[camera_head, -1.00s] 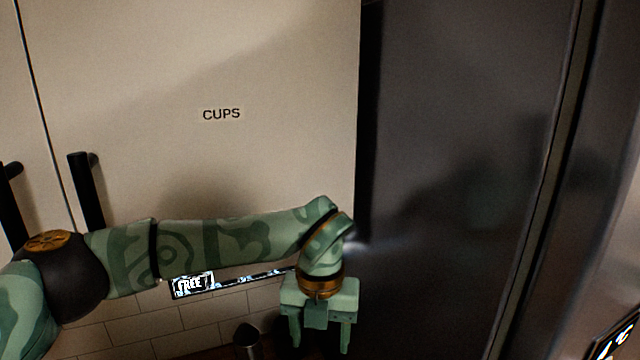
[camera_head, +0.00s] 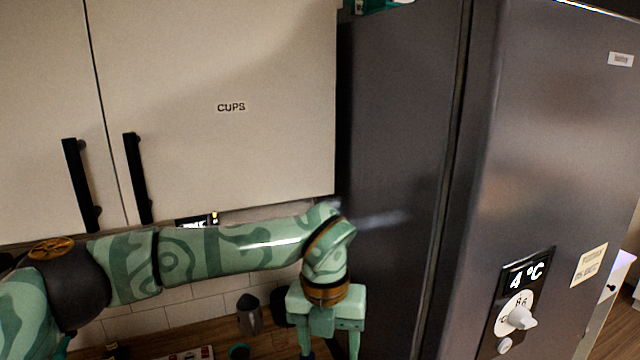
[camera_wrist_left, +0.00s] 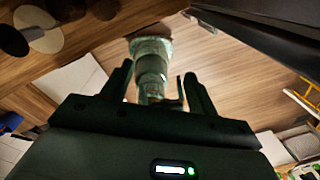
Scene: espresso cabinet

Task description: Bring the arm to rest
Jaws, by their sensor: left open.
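My left arm (camera_head: 215,252) reaches across the head view from the left, below the cabinet marked CUPS (camera_head: 231,150). Its forearm bends down near the fridge, and my left gripper (camera_head: 332,350) points downward with its fingertips near or past the bottom edge of the picture. In the left wrist view the two dark fingers of the left gripper (camera_wrist_left: 158,85) stand apart with nothing held between them. Part of my own green body shows between and beyond them. My right gripper is in neither view.
The cabinet has two black handles (camera_head: 137,178) and its doors look closed. A dark fridge (camera_head: 560,130) with a 4 °C display stands close on the right. A dark-topped container (camera_head: 249,316) stands on the wooden counter (camera_head: 213,336) below the arm.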

